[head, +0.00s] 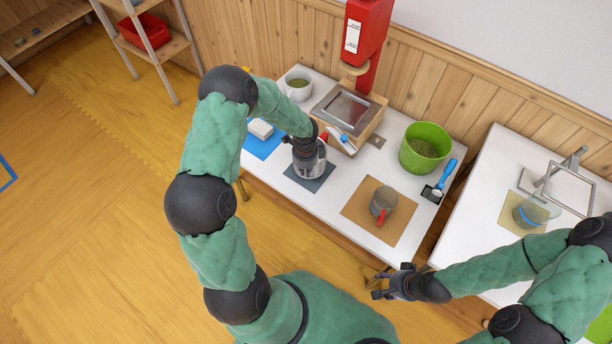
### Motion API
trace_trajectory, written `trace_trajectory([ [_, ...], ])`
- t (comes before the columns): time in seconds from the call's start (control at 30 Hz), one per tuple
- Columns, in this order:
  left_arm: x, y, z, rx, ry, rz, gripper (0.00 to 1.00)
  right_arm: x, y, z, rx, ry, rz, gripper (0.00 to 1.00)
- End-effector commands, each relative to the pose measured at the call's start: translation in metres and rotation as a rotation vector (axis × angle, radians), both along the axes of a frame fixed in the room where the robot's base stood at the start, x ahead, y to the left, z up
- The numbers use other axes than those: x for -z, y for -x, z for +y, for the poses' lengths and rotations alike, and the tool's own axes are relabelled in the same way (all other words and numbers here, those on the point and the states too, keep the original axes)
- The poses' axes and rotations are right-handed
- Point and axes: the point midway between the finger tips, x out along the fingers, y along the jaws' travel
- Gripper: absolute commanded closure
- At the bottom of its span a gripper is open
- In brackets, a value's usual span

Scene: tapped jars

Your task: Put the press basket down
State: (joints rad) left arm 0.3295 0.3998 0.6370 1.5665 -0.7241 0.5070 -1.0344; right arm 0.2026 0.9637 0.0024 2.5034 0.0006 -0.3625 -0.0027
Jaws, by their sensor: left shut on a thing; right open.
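My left gripper (309,165) is over the dark grey mat (323,183) near the front edge of the white table. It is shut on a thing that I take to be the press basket. The gripper hides most of that thing, so I cannot tell whether it touches the mat. My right gripper (384,283) is open and empty, in front of the table's front right corner.
A grey cup (385,199) with a red handle stands on a brown mat (357,207). A green bucket (424,147), a white pot (299,87) and a red dispenser (367,35) stand behind. A metal frame (570,186) and glass jar (531,212) are on the right table.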

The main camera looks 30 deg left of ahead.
Motion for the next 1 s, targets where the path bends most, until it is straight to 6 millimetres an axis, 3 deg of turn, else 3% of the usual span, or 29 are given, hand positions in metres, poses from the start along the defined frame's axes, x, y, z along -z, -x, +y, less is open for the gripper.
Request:
trace_trajectory([
  [0.23,0.034,-0.003,0.0,0.0,0.0,0.0,1.0,0.022,0.0,0.0,0.0,0.0,0.0,0.5],
  [0.67,0.038,-0.003,0.0,0.0,0.0,0.0,1.0,0.023,0.0,0.0,0.0,0.0,0.0,0.5],
  [0.7,0.037,-0.002,0.0,0.0,0.0,0.002,0.79,0.022,0.0,0.0,0.0,0.0,0.0,0.5],
  [0.77,0.037,-0.002,0.0,0.0,0.0,0.002,0.67,0.022,0.0,0.0,0.0,0.0,0.0,0.5],
  [1.0,0.037,-0.002,0.0,0.0,0.0,0.001,0.67,0.022,0.0,0.0,0.0,0.0,0.0,0.5],
])
